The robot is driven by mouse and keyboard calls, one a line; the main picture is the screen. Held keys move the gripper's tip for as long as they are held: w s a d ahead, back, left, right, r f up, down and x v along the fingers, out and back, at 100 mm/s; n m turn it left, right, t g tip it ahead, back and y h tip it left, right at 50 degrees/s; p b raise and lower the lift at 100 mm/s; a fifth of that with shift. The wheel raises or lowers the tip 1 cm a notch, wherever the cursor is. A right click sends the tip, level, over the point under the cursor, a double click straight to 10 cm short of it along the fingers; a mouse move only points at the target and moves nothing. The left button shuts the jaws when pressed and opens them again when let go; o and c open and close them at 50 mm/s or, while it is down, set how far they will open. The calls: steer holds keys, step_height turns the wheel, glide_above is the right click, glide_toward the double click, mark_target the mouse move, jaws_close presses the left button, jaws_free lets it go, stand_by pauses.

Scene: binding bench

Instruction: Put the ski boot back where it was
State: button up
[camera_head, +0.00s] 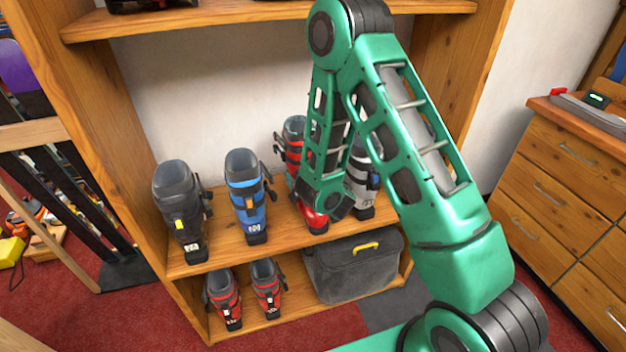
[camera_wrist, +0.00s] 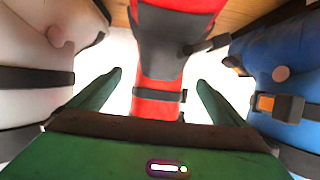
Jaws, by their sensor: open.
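A red ski boot (camera_head: 314,223) with a grey cuff stands on the middle shelf (camera_head: 222,257), partly hidden by my arm. In the wrist view the red boot (camera_wrist: 160,100) lies between the two spread fingers of my gripper (camera_wrist: 157,88). The fingers are apart from it on both sides, with pale gaps showing. A blue boot (camera_head: 247,198) stands left of the red one, and a white-grey boot (camera_head: 363,176) stands right of it, partly covered by my arm. In the head view my gripper's fingers are hidden behind my arm.
A dark grey boot (camera_head: 181,208) stands at the shelf's left end. Two small red-black boots (camera_head: 224,298) and a grey bag (camera_head: 352,270) sit on the lower shelf. A wooden drawer cabinet (camera_head: 565,190) stands right. Neighbouring boots leave little side room.

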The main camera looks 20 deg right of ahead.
steer(key=shift+v, duration=2.75)
steer(key=shift+r, duration=0.1)
